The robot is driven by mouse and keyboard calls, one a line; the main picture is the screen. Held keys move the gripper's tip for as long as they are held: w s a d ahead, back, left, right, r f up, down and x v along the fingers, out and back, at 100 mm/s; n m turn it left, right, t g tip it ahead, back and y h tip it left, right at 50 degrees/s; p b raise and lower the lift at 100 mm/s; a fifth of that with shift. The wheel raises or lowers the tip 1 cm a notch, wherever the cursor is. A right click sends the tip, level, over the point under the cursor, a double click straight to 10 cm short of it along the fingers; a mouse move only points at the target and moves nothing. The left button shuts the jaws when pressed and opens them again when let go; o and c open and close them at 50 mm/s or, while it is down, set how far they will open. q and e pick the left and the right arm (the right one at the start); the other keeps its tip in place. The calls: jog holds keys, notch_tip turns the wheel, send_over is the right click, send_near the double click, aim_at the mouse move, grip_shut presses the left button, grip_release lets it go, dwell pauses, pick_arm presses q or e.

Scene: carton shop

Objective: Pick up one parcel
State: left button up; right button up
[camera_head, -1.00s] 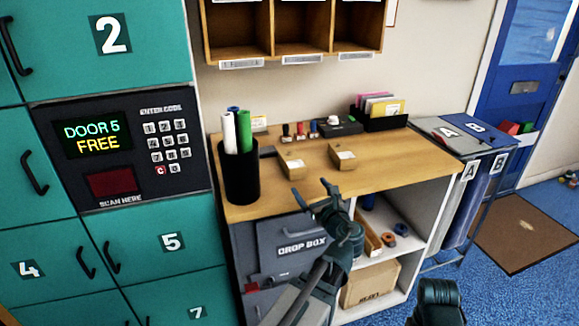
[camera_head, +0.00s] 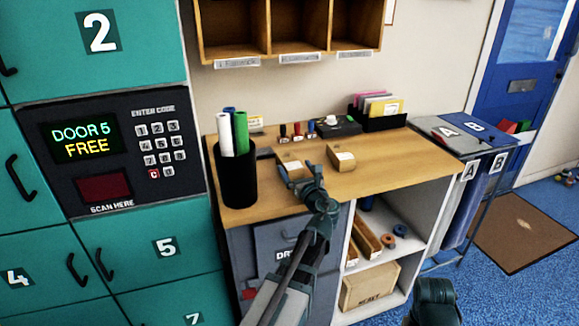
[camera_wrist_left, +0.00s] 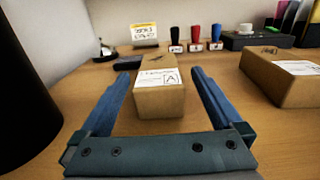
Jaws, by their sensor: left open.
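Two small brown cardboard parcels lie on the wooden counter. The left parcel (camera_head: 291,165) has a white label marked A in the left wrist view (camera_wrist_left: 158,97). The right parcel (camera_head: 341,158) is at the right side of the left wrist view (camera_wrist_left: 280,80). My left gripper (camera_head: 298,180) is open, low over the counter at the near end of the left parcel. In the left wrist view its two fingers (camera_wrist_left: 160,92) lie on either side of that parcel, with gaps visible. My right gripper (camera_head: 436,290) shows only as a dark part at the bottom; its fingers cannot be made out.
A black cup (camera_head: 235,175) with rolled tubes stands left of the parcels. Several stamps (camera_head: 300,132) and a black card holder (camera_head: 378,112) line the back of the counter (camera_head: 385,165). Teal lockers (camera_head: 150,245) stand at left. Counter space right of the parcels is clear.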

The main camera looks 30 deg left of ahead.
aim_at(290, 159)
pick_arm(q)
jog(key=shift+w+a, duration=0.15)
jog(key=shift+a, duration=0.05)
jog(key=x, duration=0.5)
jog(key=shift+a, duration=0.1)
jog(key=shift+c, duration=0.2)
jog(key=c, duration=1.4)
